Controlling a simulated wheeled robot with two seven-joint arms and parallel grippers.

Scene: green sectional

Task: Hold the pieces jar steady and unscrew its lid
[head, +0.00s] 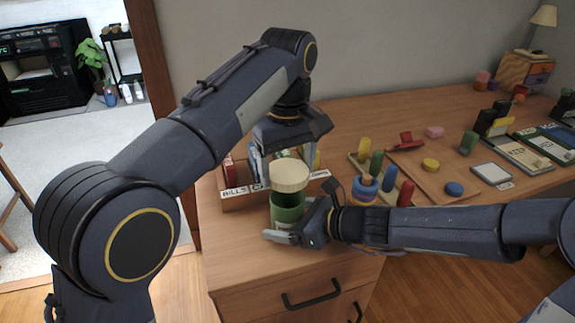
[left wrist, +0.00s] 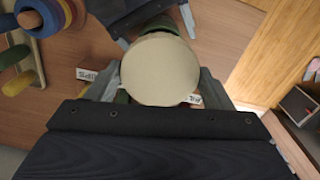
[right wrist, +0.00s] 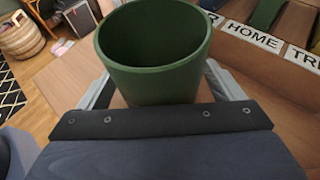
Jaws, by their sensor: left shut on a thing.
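The pieces jar (head: 287,214) is a green cylinder standing near the front left of the desk. In the right wrist view the jar (right wrist: 153,55) shows its open rim. Its cream lid (head: 290,176) is off, just above the jar, and fills the middle of the left wrist view (left wrist: 160,70). My left gripper (head: 289,158) comes from above, with its fingers on both sides of the lid, shut on it. My right gripper (head: 300,235) comes from the right, low on the jar, with one finger on each side, shut on it. The jar's contents are not visible.
A wooden sorter (head: 236,200) with labels stands right behind the jar. A ring stacker (head: 366,190) and colored pegs stand just behind my right wrist. A wooden board (head: 440,180) with colored blocks lies farther right. The desk's left front corner is clear.

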